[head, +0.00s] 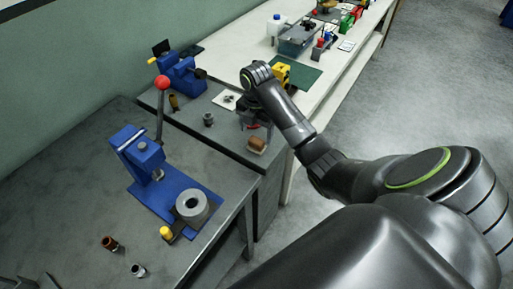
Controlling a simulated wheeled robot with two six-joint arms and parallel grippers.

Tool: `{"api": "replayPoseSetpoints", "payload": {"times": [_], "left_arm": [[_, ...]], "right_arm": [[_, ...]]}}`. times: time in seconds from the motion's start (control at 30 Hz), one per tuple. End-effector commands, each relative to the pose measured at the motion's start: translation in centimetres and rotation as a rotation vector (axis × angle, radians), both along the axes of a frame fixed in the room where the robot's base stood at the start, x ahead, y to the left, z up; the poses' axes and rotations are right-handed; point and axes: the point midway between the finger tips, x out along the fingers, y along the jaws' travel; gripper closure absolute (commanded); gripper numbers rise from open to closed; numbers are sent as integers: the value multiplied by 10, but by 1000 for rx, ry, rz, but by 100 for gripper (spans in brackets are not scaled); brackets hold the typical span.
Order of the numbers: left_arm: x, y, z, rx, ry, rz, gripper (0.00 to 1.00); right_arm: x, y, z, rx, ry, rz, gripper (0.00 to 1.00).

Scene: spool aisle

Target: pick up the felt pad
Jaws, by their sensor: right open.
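My right arm reaches in from the lower right, and its gripper (254,122) points down over the grey bench. The gripper is open, with its fingers small and partly hidden by the wrist. A small brown block with a lighter top (257,144) lies just in front of the gripper, near the bench's right edge, apart from the fingers. A small red thing (253,126) shows under the gripper, mostly hidden. I cannot tell for sure which of these, if any, is the felt pad. My left gripper is not in view.
A blue press (140,160) with a red-knobbed lever stands on the near grey table (75,190). A grey ring (192,206) sits on its base. A blue vise (182,76) is behind. A white bench (235,45) with a green mat (305,76) runs beyond. Open floor lies right.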

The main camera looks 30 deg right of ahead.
Motion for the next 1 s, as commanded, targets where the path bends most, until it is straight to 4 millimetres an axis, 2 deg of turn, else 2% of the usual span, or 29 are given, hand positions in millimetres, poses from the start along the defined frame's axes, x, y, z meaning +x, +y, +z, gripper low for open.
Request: {"api": "replayPoseSetpoints", "payload": {"times": [0.2, 0.3, 0.43, 0.73, 1.0], "left_arm": [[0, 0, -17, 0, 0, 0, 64], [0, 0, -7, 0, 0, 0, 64], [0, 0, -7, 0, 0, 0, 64], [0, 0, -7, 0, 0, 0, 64], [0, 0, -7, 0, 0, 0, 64]], "right_arm": [[-2, 1, -20, 0, 0, 0, 25], [-5, 3, -30, 2, 5, 0, 25], [-5, 3, -47, 1, 3, 0, 25], [-4, 2, -53, -1, 0, 1, 25], [-4, 2, -52, -1, 0, 1, 59]]}}
